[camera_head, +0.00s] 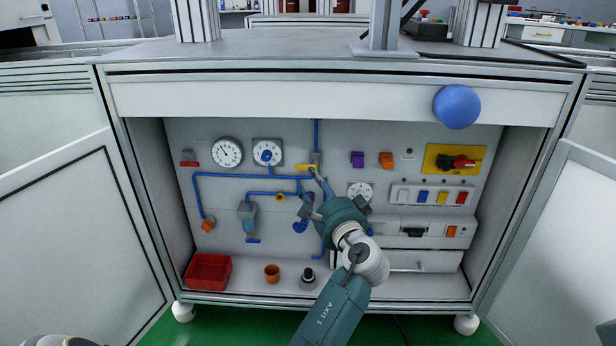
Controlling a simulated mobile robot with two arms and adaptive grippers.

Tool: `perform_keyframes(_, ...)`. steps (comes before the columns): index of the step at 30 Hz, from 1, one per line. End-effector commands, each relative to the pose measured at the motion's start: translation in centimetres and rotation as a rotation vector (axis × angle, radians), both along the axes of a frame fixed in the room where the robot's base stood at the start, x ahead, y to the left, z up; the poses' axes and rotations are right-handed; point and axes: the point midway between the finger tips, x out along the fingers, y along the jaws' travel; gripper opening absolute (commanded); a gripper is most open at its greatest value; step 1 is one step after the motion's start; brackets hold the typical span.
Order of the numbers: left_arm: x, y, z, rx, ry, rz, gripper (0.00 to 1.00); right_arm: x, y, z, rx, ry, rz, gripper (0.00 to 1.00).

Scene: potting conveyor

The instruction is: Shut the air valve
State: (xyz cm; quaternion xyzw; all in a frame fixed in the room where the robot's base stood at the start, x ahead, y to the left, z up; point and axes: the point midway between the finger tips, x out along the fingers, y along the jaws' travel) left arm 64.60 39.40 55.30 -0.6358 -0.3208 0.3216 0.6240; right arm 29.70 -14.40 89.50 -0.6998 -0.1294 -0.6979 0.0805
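A yellow lever (306,168) sits on the vertical blue pipe (316,136) in the open cabinet, which looks like the air valve. The lever lies about level, crosswise to the pipe. I cannot tell whether the upper fingertip touches the lever. My gripper and wrist hide part of the pipework behind them. My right gripper is not in view.
A red switch on a yellow plate (436,156) is at right. A red bin (208,270), an orange pot (272,273) and a black part (308,276) stand on the cabinet floor. Open doors (75,230) flank the cabinet.

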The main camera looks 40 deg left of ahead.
Motion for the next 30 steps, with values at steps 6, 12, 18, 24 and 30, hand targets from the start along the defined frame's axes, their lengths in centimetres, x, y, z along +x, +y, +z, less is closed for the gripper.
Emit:
perform_keyframes(6,-2.2,-3.1,-0.1,-0.001,0.002,-0.001,0.39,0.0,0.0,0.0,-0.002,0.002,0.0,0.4)
perform_keyframes(12,-3.1,-4.2,0.0,0.0,0.001,0.001,0.39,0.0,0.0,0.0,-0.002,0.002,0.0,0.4)
perform_keyframes(18,-3.1,-4.2,0.0,0.0,0.001,0.001,0.39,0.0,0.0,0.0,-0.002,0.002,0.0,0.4)
perform_keyframes(24,-3.1,-4.2,0.0,0.0,0.001,0.001,0.39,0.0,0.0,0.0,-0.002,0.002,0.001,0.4)
perform_keyframes(30,-2.6,-4.7,0.1,-0.007,-0.014,-0.037,0.39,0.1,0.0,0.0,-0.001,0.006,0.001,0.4)
